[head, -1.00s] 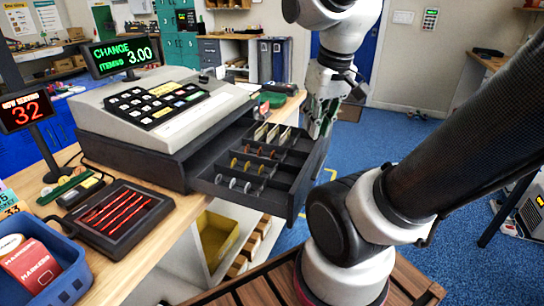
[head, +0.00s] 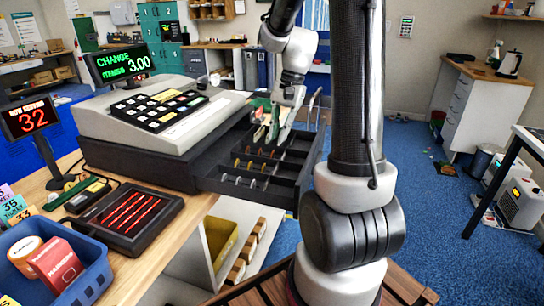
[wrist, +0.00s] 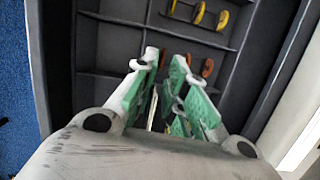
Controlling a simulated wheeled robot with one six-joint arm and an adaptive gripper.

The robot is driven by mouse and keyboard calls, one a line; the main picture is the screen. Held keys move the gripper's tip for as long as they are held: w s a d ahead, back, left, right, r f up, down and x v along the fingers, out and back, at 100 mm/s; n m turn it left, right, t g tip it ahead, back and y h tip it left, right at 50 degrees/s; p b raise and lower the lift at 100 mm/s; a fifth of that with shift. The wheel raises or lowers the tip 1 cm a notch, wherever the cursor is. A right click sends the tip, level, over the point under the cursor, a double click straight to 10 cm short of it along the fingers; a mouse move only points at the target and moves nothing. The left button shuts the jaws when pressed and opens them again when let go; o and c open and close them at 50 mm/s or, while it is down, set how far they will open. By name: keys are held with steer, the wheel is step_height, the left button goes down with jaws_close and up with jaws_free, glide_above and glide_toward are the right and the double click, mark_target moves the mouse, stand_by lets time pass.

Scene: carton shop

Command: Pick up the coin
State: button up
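Several coins stand on edge in the compartments of the open dark cash drawer (head: 284,195): silver coins (head: 238,181) at the front, gold coins (head: 249,165) behind them, and copper coins further back. In the wrist view, gold coins (wrist: 198,12) show at the top and copper coins (wrist: 207,67) just beyond my fingertips. My gripper (head: 274,130) points down over the back part of the drawer. In the wrist view, its green-padded fingers (wrist: 168,62) are apart, with no coin visible between them. Pale upright strips show between and below the fingers, partly hidden.
The cash register (head: 165,110) stands behind the drawer, with a display (head: 124,62) reading CHANGE 3.00. A black tray with red strips (head: 124,213) and a blue bin (head: 62,275) are on the counter.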

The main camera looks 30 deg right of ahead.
mark_target(274, 147)
steer(key=x, duration=0.5)
steer(key=shift+a, duration=0.2)
jaws_close()
step_height(274, 147, up, 10)
stand_by(0.4)
stand_by(1.2)
